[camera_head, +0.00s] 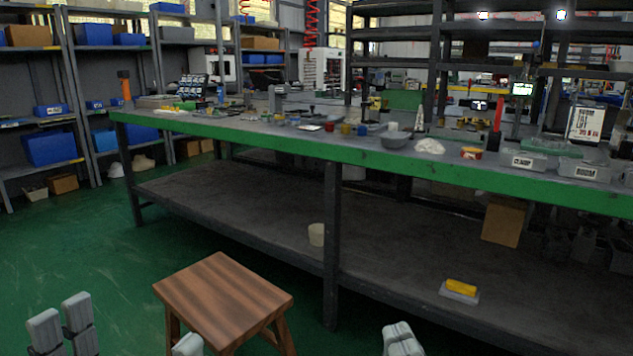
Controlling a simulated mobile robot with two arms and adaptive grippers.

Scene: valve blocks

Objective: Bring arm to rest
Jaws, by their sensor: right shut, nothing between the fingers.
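My right gripper (402,339) shows at the bottom edge, right of the stool, with its pale fingertips close together and nothing between them. Pale grey finger parts at the bottom left (62,325) look like my left gripper. Another pale fingertip shows in front of the stool, and I cannot tell which gripper it belongs to. The lower parts of both arms are cut off by the frame. The right fingertips are apart from the stool and the bench.
A wooden stool (222,296) stands close in front. Behind it is a long green-edged workbench (380,160) with many small items on top. Its lower shelf holds a pale cup (317,235) and a yellow-topped block (461,288). Green floor (75,235) is open at the left.

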